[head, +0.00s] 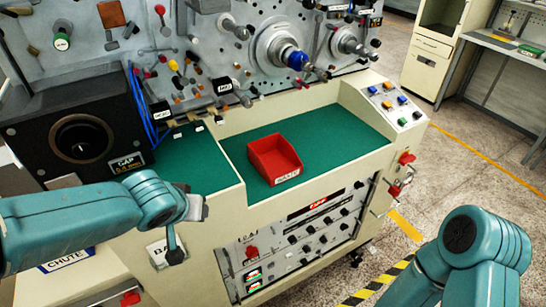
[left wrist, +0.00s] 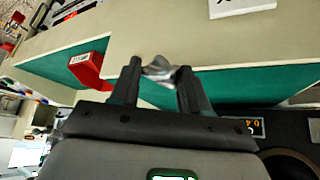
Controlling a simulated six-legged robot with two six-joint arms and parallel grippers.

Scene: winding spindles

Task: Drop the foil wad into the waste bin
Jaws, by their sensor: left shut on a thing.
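The waste bin is a small red open-topped box (head: 276,165) with a white label, standing on the green work surface in the head view. It also shows at the left in the left wrist view (left wrist: 88,72). I cannot make out the wad in the head view. My right arm shows at lower right; its gripper is out of view.
The green work surface (head: 340,130) is clear around the bin and has a raised cream edge. A black box with a round opening (head: 80,138) stands at the left. Spindles and knobs (head: 297,60) stick out from the back panel. A button panel (head: 388,100) is at right.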

